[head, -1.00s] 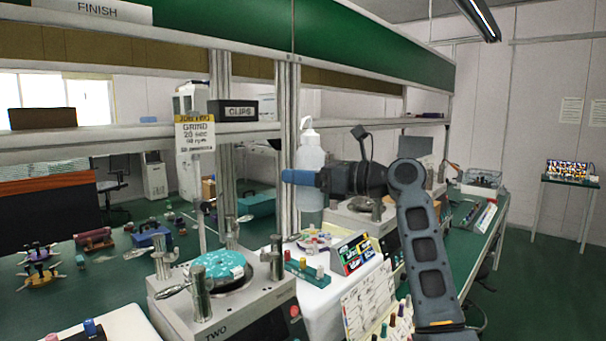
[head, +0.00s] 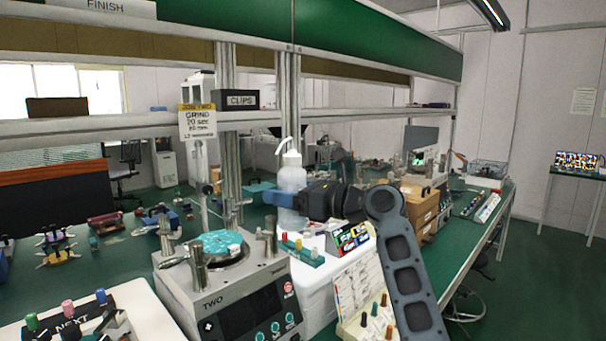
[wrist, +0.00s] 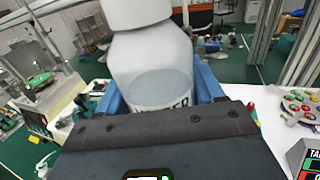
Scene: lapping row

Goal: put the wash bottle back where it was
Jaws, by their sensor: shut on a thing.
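The wash bottle (head: 292,178) is a translucent white squeeze bottle with a bent spout, upright in my gripper. My gripper (head: 282,197) has blue fingers, shut around the bottle's body. In the wrist view the bottle (wrist: 150,62) fills the upper middle, with liquid inside and a partly hidden label. A blue finger lies on each side of it. In the head view the bottle stands out over the white top (head: 318,262) behind machine TWO; I cannot tell whether its base touches anything, as the gripper and other items hide it.
Lapping machine TWO (head: 235,300) stands just left of the bottle. A shelf post (head: 290,110) rises behind. A cardboard box (head: 415,210) is to the right.

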